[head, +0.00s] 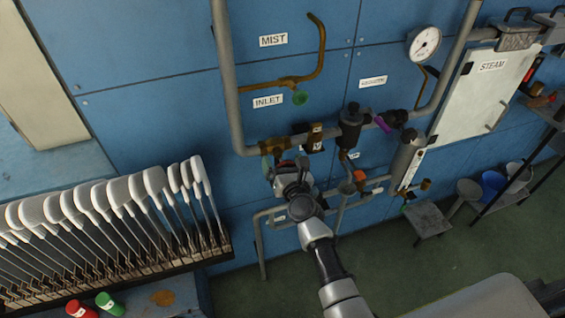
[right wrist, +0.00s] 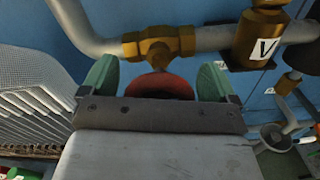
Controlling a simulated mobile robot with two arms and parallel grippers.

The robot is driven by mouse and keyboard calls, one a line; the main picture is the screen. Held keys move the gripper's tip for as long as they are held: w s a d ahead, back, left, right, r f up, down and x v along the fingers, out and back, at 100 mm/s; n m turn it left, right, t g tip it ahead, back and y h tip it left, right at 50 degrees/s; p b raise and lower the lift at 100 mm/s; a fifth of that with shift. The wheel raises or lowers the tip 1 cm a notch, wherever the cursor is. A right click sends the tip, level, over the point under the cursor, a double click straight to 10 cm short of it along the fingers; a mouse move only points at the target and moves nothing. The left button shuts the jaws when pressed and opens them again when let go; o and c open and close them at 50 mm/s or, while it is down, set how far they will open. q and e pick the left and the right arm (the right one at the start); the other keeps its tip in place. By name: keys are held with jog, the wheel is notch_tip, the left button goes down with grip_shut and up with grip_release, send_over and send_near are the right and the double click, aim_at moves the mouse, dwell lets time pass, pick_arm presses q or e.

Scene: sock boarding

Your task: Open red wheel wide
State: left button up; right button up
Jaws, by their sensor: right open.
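The red wheel (right wrist: 160,87) shows in the right wrist view below a brass valve body (right wrist: 158,44) on a grey pipe. My right gripper (right wrist: 156,82) is open around it, with one green fingertip on each side. Gaps show between the wheel and both fingertips. The wheel's lower part is hidden behind the gripper's front edge. In the head view my right gripper (head: 283,160) is up at the pipe's lower left bend, and it mostly covers the wheel there. My left gripper is not in view.
A rack of white sock-shaped boards (head: 110,205) stands at the left. Right of the gripper are a dark cylinder (head: 350,128) and more pipes. A gauge (head: 423,43) and a STEAM panel (head: 485,95) are farther right. Red (head: 82,310) and green (head: 108,304) containers stand at lower left.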

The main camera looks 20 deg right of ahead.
jog(key=shift+w, duration=0.4)
jog(key=c, duration=0.9)
